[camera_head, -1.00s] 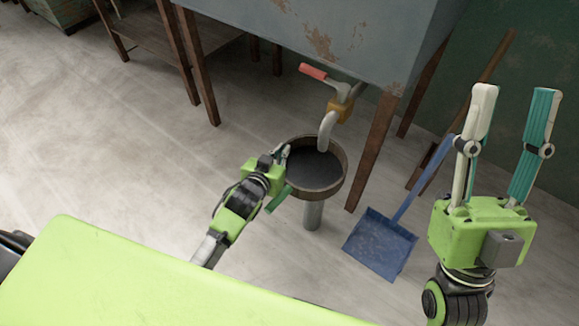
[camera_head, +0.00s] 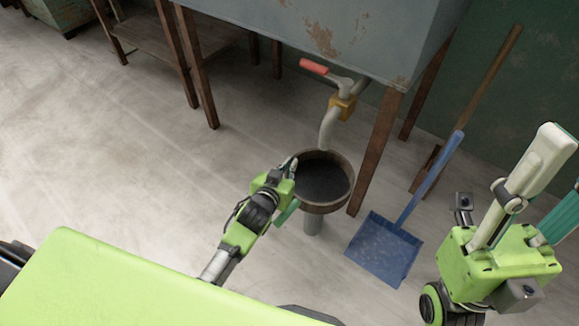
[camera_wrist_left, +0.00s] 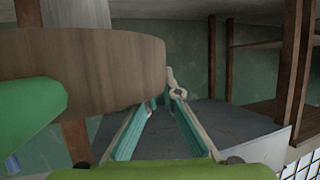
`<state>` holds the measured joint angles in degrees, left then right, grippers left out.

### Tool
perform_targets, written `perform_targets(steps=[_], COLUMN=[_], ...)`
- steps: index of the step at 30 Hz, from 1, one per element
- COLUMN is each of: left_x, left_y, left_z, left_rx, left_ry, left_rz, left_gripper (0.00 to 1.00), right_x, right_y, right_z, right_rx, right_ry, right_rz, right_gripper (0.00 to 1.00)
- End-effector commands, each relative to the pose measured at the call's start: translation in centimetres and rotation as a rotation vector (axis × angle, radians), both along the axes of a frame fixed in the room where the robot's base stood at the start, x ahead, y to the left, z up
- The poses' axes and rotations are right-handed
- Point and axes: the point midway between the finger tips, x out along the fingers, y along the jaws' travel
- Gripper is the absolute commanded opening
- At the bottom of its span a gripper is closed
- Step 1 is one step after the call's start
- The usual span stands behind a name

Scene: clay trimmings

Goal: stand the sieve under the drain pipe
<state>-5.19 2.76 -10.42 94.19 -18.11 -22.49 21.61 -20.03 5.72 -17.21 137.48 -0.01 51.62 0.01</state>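The sieve (camera_head: 323,180), round with a brown rim and dark inside, stands upright below the bent drain pipe (camera_head: 328,126). The pipe's mouth shows at its far rim. My left gripper (camera_head: 291,180) is at the sieve's left rim, beside a green piece (camera_head: 287,211). In the left wrist view the rim (camera_wrist_left: 95,65) is close, beside my left gripper's parted fingers (camera_wrist_left: 160,110), and hides one tip; contact is unclear. My right gripper (camera_head: 556,190) is open and empty at the right.
A grey sink or tank (camera_head: 310,35) on wooden legs is above; one leg (camera_head: 376,150) is just right of the sieve. A red-handled valve (camera_head: 343,104) sits on the pipe. A blue dustpan (camera_head: 384,250) lies to the right. The floor at left is clear.

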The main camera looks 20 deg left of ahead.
Motion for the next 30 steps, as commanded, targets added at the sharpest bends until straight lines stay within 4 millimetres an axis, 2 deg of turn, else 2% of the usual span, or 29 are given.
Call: perform_targets(steps=[6,7,8,9,20,26,30], left_x=[0.1,0.0,0.0,0.0,0.0,-2.3,-5.2], left_y=[0.0,0.0,0.0,0.0,0.0,0.1,0.2], left_z=[-0.2,-0.2,-0.2,-0.2,0.1,1.3,2.5], left_rx=[-0.001,0.001,0.001,0.001,0.001,-0.001,-0.002], left_ry=[-0.002,0.001,0.001,0.001,0.0,0.003,0.004], left_rz=[0.0,0.0,0.0,0.0,0.0,0.0,0.001], left_gripper=[0.0,0.13,0.21,0.22,0.22,0.22,0.22], right_x=[0.0,0.0,0.0,0.0,0.0,0.0,0.1], right_y=[0.0,0.0,0.0,0.0,0.0,0.0,0.0], right_z=[-0.1,-0.1,0.0,0.0,0.1,1.5,2.8], right_rx=[0.0,0.0,0.0,0.0,0.0,-0.001,-0.002], right_ry=[0.001,0.001,0.001,0.001,0.001,0.002,0.006], right_rz=[0.0,0.0,0.0,0.0,0.0,0.0,0.0], right_gripper=[0.4,0.4,0.4,0.4,0.4,0.4,0.4])
